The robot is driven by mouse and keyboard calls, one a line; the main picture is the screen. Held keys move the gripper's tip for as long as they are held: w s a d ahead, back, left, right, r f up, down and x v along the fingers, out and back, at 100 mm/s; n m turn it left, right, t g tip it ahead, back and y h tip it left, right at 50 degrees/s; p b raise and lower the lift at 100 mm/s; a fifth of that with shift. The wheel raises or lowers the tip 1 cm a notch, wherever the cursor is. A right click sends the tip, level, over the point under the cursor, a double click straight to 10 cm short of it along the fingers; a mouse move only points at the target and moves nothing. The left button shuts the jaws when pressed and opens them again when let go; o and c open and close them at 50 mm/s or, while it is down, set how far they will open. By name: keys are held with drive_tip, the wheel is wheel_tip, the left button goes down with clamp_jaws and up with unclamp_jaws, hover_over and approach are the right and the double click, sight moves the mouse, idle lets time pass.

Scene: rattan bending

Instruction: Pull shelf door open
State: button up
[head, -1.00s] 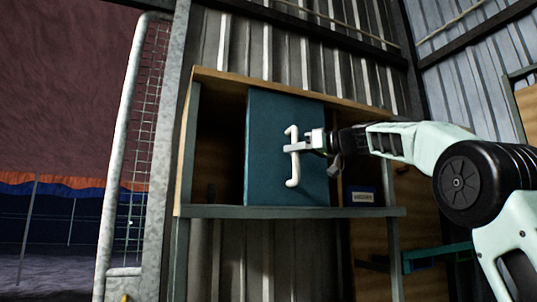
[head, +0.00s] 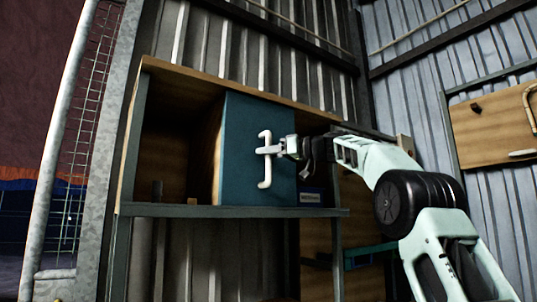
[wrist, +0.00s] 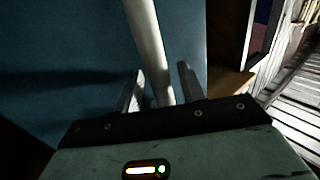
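The teal shelf door (head: 240,140) stands at the front of the wooden shelf, with a wooden panel and a dark compartment visible on its left. Its cream vertical bar handle (head: 265,172) is upright on the door. My gripper (head: 268,149) reaches in from the right at the handle's middle. In the wrist view, the handle (wrist: 147,38) runs between the two fingers of my gripper (wrist: 160,88), one on each side. A narrow gap shows beside the right finger, and the exact contact is hard to see. The door (wrist: 60,60) fills the left background there.
The shelf frame's lower ledge (head: 180,211) is grey. A small dark labelled box (head: 311,197) sits right of the door. A wire-mesh post (head: 60,150) stands at the left. A wooden board with a handle (head: 490,125) hangs on the right metal wall.

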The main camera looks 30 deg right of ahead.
drive_tip(key=b+v, duration=0.5)
drive_tip(key=v, duration=1.2)
drive_tip(key=shift+s+b, duration=0.2)
drive_tip(key=shift+b, duration=0.1)
drive_tip(key=shift+d, duration=0.1)
